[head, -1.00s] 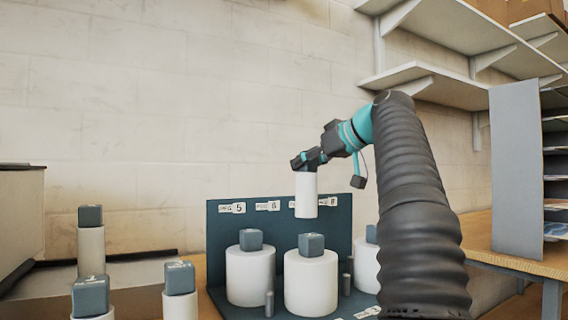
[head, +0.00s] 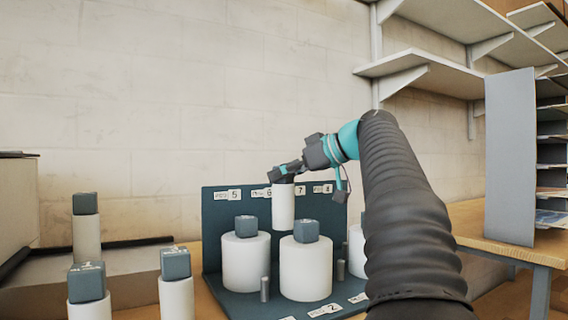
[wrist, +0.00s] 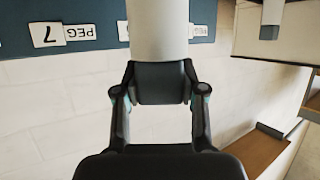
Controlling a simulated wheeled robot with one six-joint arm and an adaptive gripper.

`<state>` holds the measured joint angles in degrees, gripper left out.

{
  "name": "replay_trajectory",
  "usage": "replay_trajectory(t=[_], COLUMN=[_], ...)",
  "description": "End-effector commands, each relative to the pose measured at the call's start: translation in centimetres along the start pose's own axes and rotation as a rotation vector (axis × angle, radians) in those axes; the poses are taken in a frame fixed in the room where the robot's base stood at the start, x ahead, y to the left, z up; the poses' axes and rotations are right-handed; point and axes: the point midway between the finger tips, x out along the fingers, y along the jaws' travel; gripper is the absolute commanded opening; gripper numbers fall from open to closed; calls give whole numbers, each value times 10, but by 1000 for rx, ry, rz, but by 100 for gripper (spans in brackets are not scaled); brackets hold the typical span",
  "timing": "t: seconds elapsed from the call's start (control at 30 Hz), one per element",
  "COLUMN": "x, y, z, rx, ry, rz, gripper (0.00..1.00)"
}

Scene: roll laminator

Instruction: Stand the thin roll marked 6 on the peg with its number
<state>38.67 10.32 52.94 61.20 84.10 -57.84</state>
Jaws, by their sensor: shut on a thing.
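My gripper (head: 285,174) is shut on the dark cap block (wrist: 161,83) of a thin white roll (head: 283,208). The roll hangs upright below the jaws, in front of the back panel (head: 215,222) of the peg stand. It is just right of the peg 6 label (head: 262,193) and partly overlaps the space toward label 7 (head: 300,190). In the wrist view the white roll (wrist: 157,28) extends away from the jaws. Its number is not visible. A thin bare peg (head: 265,289) stands at the front; the peg under label 6 is hidden or not distinguishable.
Wide white rolls with dark caps (head: 246,264) (head: 305,270) stand on the stand, with another (head: 356,250) partly behind my arm. Another short peg (head: 340,270) stands between them. Several thin capped rolls (head: 87,235) stand at left. A grey panel (head: 510,155) and shelves are right.

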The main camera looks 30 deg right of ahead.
Motion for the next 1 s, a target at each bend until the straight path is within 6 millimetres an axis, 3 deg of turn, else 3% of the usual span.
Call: replay_trajectory(t=[0.6,1.0], x=[22,27], y=[0,0], z=[52,66], rx=[0,0], ry=[0,0], rz=[0,0], gripper=[0,0])
